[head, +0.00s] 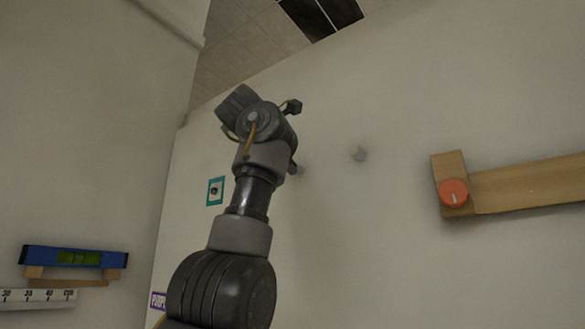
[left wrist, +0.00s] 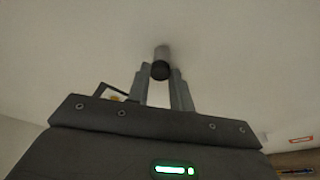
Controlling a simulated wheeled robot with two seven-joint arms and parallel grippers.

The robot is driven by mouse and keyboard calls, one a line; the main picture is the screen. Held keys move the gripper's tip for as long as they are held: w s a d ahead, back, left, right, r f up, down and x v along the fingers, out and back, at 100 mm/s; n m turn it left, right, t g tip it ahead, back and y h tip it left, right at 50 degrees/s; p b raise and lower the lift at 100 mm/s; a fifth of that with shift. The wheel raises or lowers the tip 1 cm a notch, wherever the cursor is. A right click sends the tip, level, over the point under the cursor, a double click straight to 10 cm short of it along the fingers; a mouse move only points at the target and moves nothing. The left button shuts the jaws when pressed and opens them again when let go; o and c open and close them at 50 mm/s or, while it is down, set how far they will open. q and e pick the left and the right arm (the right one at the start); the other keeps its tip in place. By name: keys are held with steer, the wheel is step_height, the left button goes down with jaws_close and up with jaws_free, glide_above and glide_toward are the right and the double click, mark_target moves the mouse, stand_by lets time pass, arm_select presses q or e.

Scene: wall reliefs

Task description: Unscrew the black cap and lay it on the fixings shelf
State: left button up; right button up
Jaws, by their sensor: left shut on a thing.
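In the left wrist view, the black cap (left wrist: 160,71) is a dark round end on a grey stub (left wrist: 162,52) that stands out from the pale wall. My left gripper (left wrist: 160,76) has one finger on each side of the cap and is shut on it. In the head view my left arm rises from the bottom, and its dark wrist hides most of the gripper; I cannot make out the cap there. My right gripper is not in view. I cannot tell which shelf is the fixings shelf; a wooden ledge (left wrist: 298,158) shows at the right of the left wrist view.
In the head view, a wooden board (head: 525,187) with an orange knob (head: 454,193) is on the wall at right. A grey stub (head: 359,154) juts from the wall. A blue spirit level (head: 75,257) rests at left.

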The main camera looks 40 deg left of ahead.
arm_select(q)
steer(key=n+h, duration=0.1)
steer(key=n, duration=0.3)
steer(key=shift+r+g, duration=0.1)
steer(key=shift+g, duration=0.3)
steer(key=o, duration=0.6)
steer(key=shift+c, duration=0.2)
steer(key=shift+s, duration=0.1)
